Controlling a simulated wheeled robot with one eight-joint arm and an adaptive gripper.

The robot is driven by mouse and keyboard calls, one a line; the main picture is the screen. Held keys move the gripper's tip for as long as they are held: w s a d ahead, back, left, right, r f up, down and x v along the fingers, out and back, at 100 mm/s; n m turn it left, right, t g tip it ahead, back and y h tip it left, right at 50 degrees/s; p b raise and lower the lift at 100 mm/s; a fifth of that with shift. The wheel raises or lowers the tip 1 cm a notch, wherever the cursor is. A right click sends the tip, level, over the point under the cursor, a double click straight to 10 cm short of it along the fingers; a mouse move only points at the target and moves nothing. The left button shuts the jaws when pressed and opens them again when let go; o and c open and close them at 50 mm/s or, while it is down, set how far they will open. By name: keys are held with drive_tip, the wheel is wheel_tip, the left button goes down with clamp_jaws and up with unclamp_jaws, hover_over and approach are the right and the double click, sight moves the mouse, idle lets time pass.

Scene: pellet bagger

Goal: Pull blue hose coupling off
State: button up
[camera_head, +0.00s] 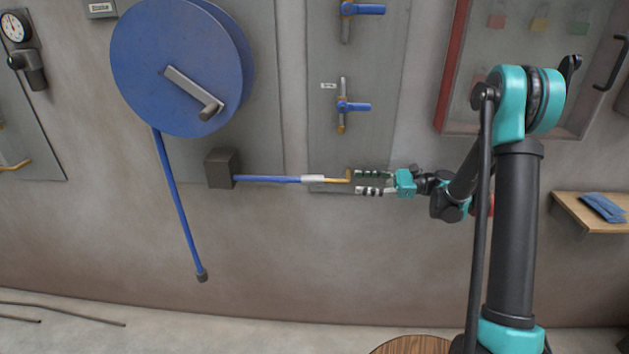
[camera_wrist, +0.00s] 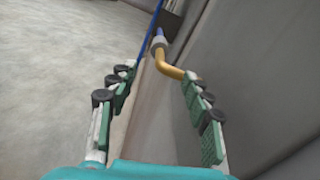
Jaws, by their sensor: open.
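In the head view a pale silver coupling (camera_head: 313,179) sits at the right end of a horizontal blue hose (camera_head: 265,179). A brass pipe (camera_head: 337,180) joins its right side and bends near my gripper. In the wrist view the coupling (camera_wrist: 159,43) is ahead of my fingertips, with the bent brass pipe (camera_wrist: 166,68) nearer. My gripper (camera_head: 357,182) is open, right of the coupling and apart from it. In the wrist view the brass bend ends by the right fingertip of my gripper (camera_wrist: 158,70); I cannot tell whether they touch. Nothing is between the finger pads.
A dark box (camera_head: 221,168) on the wall holds the hose's left end. A blue reel (camera_head: 178,68) with a hanging hose (camera_head: 174,205) is at upper left. Blue-handled valves (camera_head: 343,106) are above. A wooden shelf (camera_head: 590,211) is at right. The wall is close beside my gripper.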

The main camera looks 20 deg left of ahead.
sight(312, 180)
drive_tip(key=x, duration=1.6)
clamp_jaws()
